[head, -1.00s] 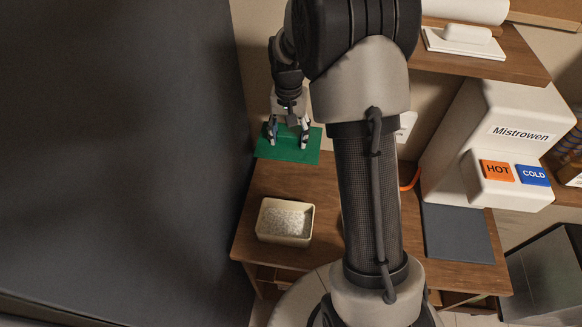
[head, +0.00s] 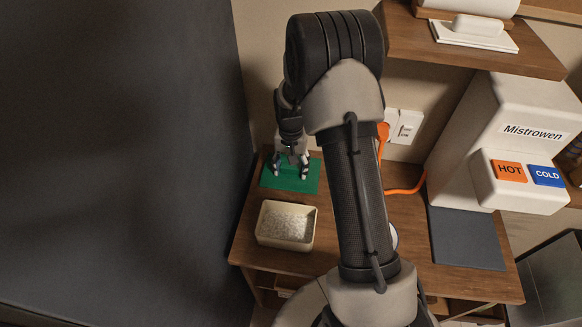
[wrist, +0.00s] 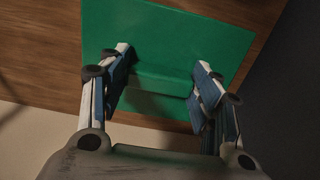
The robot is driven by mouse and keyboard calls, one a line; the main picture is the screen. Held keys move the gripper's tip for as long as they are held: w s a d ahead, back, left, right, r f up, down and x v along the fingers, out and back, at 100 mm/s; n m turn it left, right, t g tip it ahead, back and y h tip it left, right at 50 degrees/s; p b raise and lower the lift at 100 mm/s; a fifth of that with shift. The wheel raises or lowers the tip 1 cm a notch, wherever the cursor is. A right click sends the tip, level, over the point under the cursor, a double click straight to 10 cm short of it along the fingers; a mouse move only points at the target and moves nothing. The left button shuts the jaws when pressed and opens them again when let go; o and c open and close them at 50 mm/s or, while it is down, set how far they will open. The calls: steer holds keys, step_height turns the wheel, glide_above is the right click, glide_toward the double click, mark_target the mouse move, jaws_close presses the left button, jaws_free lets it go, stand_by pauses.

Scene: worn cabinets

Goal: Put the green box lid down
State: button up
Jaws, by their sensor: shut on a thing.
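The green box lid (head: 308,184) is a flat green plate with a raised grip bar (wrist: 165,82) on top. My gripper (head: 291,171) is shut on that bar; in the wrist view the two fingers (wrist: 162,78) stand on either side of it. The lid is level, or nearly so, over the back left of the wooden table, close to the wall. I cannot tell whether it touches the tabletop. An open cream box (head: 286,243) with pale granules stands just in front of the lid, apart from it.
A dark wall or panel (head: 120,160) rises close on the left. A white Mistrowen dispenser (head: 510,120) and a grey mat (head: 465,238) are at the right. An orange cable (head: 405,190) runs along the back. A wooden shelf (head: 450,45) overhangs the back right.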

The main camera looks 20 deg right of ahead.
steer(key=o, duration=0.6)
steer(key=shift+f, duration=0.2)
steer(key=o, duration=0.5)
steer(key=shift+c, duration=0.2)
steer(key=shift+r, duration=0.1)
